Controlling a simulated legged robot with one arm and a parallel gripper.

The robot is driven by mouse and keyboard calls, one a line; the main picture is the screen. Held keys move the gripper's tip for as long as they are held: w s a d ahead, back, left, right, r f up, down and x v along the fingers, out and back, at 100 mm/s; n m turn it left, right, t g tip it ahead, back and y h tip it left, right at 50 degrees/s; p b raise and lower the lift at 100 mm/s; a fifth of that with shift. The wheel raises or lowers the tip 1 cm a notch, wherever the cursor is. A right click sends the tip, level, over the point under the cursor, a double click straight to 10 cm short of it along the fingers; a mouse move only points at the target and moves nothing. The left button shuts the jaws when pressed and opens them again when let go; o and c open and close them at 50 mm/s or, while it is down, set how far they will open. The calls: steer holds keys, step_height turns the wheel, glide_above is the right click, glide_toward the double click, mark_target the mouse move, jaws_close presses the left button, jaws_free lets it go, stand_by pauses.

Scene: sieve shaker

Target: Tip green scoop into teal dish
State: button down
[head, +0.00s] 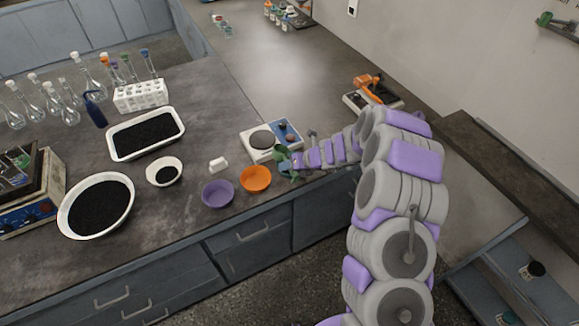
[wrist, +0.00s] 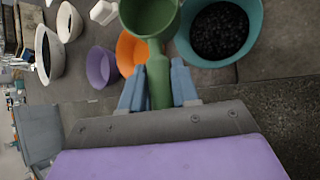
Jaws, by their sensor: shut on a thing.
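The green scoop (wrist: 150,16) shows at the top of the wrist view, with its handle between the blue fingers of my gripper (wrist: 158,85). My gripper is shut on that handle. The scoop's bowl looks empty from this angle, though its top is cut off by the frame. The teal dish (wrist: 257,45) is just right of the scoop in the wrist view and holds dark granules. In the head view the scoop (head: 293,163) is at the end of my arm near the counter's front edge, and the teal dish is mostly hidden there.
An orange bowl (head: 255,179) and a purple bowl (head: 217,194) stand left of the scoop. A scale (head: 262,140) is behind. A white bowl (head: 163,171), a large white bowl (head: 128,195) and a white tray (head: 178,122) hold dark granules.

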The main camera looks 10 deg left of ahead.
stand_by(0.3)
steer(key=shift+r+n+t+h+b, duration=0.1)
steer(key=shift+n+t+h+b, duration=0.5)
steer(key=shift+h+b, duration=0.6)
steer(key=shift+w+d+r+t+h, duration=0.1)
steer(key=shift+d+r+t+h, duration=0.1)
steer(key=shift+t+h, duration=0.1)
